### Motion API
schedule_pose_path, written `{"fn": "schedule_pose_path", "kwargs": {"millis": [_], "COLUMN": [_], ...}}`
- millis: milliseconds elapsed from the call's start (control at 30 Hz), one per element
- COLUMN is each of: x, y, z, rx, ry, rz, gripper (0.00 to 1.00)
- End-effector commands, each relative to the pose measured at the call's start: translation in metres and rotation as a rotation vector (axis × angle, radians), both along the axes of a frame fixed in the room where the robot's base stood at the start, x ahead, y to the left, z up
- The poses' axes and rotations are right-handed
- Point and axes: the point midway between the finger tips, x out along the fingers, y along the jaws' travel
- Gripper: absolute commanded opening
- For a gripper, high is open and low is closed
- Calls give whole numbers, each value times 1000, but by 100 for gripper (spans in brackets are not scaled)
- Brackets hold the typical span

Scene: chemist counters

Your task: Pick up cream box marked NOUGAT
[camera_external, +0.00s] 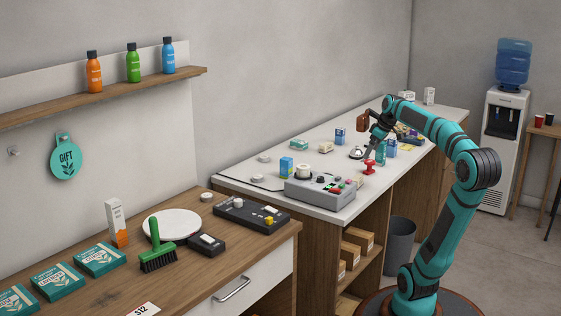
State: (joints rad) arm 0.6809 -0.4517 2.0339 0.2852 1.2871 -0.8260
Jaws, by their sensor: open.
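My gripper (372,147) is over the white counter, pointing down, with its jaws open. It is close to a teal bottle (380,154) and a red stamp-like object (369,167); I cannot tell whether it touches either. No box can be read as NOUGAT at this size. A small cream box (326,147) lies on the counter to the left of my gripper. More pale boxes (407,95) stand at the counter's far end, and an upright white one (429,96) is beside them. Which of these is the NOUGAT box I cannot tell.
A grey control box (320,190) sits at the counter's near end. A brown bottle (362,121) stands behind my gripper. The wooden counter (200,270) in front holds a green brush (158,255).

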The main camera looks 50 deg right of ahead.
Motion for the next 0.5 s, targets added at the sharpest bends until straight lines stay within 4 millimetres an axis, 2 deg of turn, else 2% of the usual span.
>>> {"fn": "schedule_pose_path", "kwargs": {"millis": [500], "x": [34], "y": [4], "z": [-83], "rx": [1], "ry": [1], "rz": [0], "gripper": [96]}}
